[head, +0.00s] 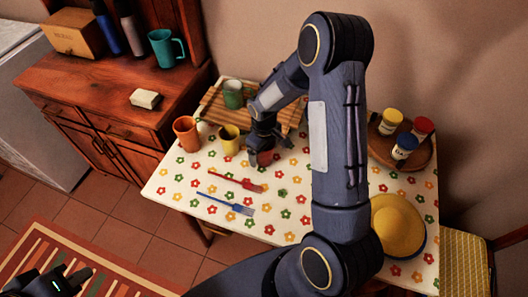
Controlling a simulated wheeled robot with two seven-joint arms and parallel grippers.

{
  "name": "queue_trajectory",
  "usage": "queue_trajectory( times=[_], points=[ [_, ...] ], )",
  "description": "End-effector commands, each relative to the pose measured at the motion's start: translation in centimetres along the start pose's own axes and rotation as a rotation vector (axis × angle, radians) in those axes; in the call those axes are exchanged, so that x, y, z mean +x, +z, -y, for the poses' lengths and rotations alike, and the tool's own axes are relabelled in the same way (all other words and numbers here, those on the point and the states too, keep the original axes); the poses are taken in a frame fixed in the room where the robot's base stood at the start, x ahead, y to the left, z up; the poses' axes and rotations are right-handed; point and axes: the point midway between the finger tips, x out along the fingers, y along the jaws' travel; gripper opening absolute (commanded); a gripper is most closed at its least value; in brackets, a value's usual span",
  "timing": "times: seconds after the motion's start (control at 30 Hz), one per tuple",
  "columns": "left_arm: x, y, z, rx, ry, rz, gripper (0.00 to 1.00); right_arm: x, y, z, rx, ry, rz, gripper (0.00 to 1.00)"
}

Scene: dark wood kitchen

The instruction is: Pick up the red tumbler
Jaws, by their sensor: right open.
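The red tumbler (265,158) stands on the flowered tabletop, mostly hidden by my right gripper. My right gripper (266,146) is open and points down at the tumbler, with its fingers close to the rim. I cannot tell whether they touch it. My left gripper (70,284) is at the lower left corner, over the floor and rug, far from the table. Its fingers are too dark to read.
A green cup (233,94) is on a wooden board (212,110) behind.

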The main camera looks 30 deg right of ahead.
Motion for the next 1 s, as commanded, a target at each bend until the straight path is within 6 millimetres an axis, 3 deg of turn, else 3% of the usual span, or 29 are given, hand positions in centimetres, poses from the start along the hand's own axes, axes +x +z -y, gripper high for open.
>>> queue_trajectory(
  times=[0.17,0.53,0.83,1.0],
  points=[
    [0.0,0.0,0.0,0.000,0.000,0.000,0.00,0.0,0.0,0.0,0.000,0.000,0.000,0.83],
    [0.0,0.0,0.0,0.000,0.000,0.000,0.00,0.0,0.0,0.0,0.000,0.000,0.000,0.36],
    [0.0,0.0,0.0,0.000,0.000,0.000,0.00,-0.3,0.0,0.0,0.000,0.001,-0.001,0.36],
    [0.1,0.1,0.1,0.000,0.000,0.000,0.00,-1.8,-0.1,-0.1,0.000,0.002,-0.004,0.36]
  ],
)
